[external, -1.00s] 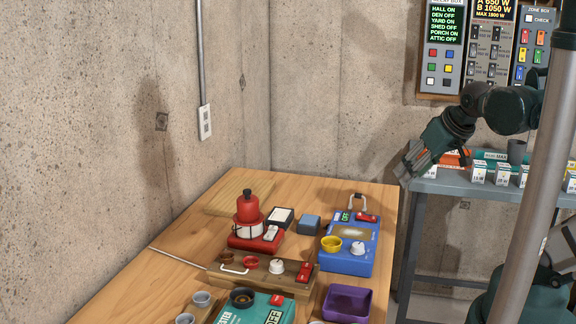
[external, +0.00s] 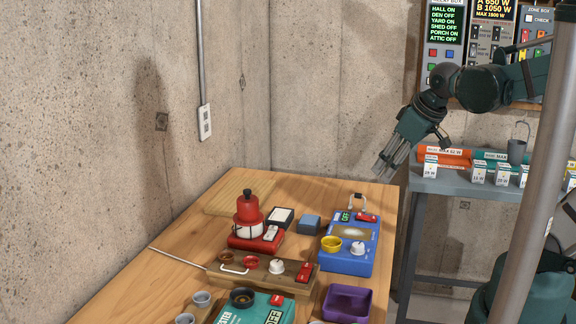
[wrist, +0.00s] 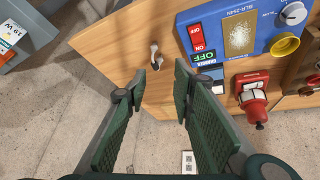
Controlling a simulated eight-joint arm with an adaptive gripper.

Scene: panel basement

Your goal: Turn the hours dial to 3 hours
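My gripper (external: 388,166) is above the right edge of the wooden table, apart from everything on it. In the wrist view my gripper (wrist: 160,80) is open and empty, its fingers spread over the table edge. A blue box (external: 347,252) carries a white dial (external: 357,248), a yellow cup, a red switch and a small screen reading OFF; the dial also shows in the wrist view (wrist: 293,13). A second white dial (external: 277,266) sits on a brown wooden board (external: 244,280). No label naming either dial as hours is readable.
A red device (external: 252,225), a purple tray (external: 346,304) and a green tester (external: 245,310) crowd the table. A metal hook (wrist: 155,56) stands at the blue box's far end. A grey shelf (external: 450,186) with small boxes is at right.

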